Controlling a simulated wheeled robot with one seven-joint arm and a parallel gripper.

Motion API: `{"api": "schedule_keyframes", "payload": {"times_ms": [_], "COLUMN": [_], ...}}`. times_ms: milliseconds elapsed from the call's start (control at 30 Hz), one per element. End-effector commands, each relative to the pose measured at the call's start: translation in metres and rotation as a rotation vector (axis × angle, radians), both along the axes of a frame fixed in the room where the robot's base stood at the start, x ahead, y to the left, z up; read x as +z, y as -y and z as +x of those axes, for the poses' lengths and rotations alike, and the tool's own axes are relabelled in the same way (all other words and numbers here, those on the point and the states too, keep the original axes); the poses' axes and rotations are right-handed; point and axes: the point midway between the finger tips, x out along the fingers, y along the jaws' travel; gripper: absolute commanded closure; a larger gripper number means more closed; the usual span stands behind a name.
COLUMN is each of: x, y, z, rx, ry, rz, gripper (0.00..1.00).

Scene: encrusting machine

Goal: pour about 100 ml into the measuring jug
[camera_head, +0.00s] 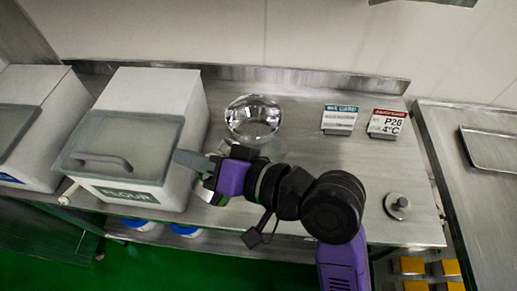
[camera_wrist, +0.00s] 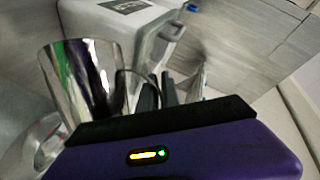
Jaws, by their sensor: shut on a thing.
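The jug's contents are not visible. In the head view my gripper (camera_head: 218,170) is over the table, just right of the flour bin. A clear, shiny round vessel (camera_head: 254,116) shows just behind it, near the back of the table. Clear material also shows at the lower left of the wrist view.
The flour bin (camera_head: 183,103) stands close left, with another bin (camera_head: 38,88) beyond it. A blue label card (camera_head: 339,119) and a red one (camera_head: 385,123) stand at the back right. A small round metal object (camera_head: 397,205) sits front right. The table's right middle is clear.

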Motion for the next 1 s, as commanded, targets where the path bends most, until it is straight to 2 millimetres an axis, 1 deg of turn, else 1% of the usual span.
{"api": "schedule_keyframes", "payload": {"times_ms": [867, 1000], "x": [0.002, 0.005], "y": [0.007, 0.009], "z": [0.009, 0.011], "rx": [0.000, -0.001], "ry": [-0.120, -0.139], "rz": [0.102, 0.118], "gripper": [1.00, 1.00]}}
